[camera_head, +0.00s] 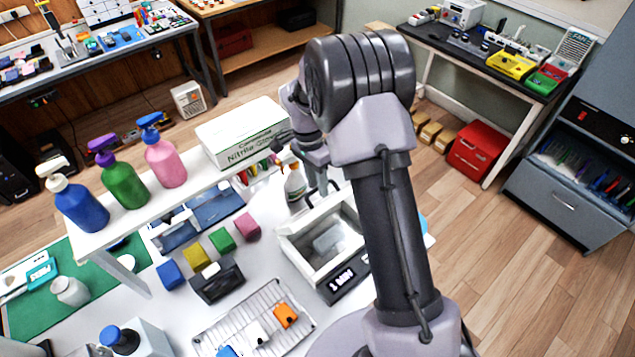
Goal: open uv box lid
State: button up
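The UV box (288,243) is a white box with a dark front panel and a lit display, on the white table left of my arm. A pale, blurry shape shows within its white rim. I cannot tell whether a clear lid covers it or the top is open. My gripper (322,188) is at the box's back edge, pointing down. My arm hides part of it and the box's right side. I cannot see whether it touches the box or how far apart its fingers are.
A glove carton (238,133) and several coloured pump bottles (124,182) stand on a raised shelf. Coloured blocks (222,240) and a wire rack (216,334) lie left and in front of the box.

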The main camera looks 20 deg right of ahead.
jog(key=w+a+r+p, duration=0.1)
jog(key=w+r+p, duration=0.2)
jog(key=r, duration=1.4)
jog(key=shift+p, duration=0.35)
jog(key=shift+r, duration=0.1)
jog(key=s+d+t+b, duration=0.1)
jog(key=s+t+b, duration=0.1)
jog(key=s+b, duration=0.15)
jog(key=shift+y, duration=0.4)
notch_tip(320, 180, down, 16)
jog(key=b, duration=0.3)
grip_shut()
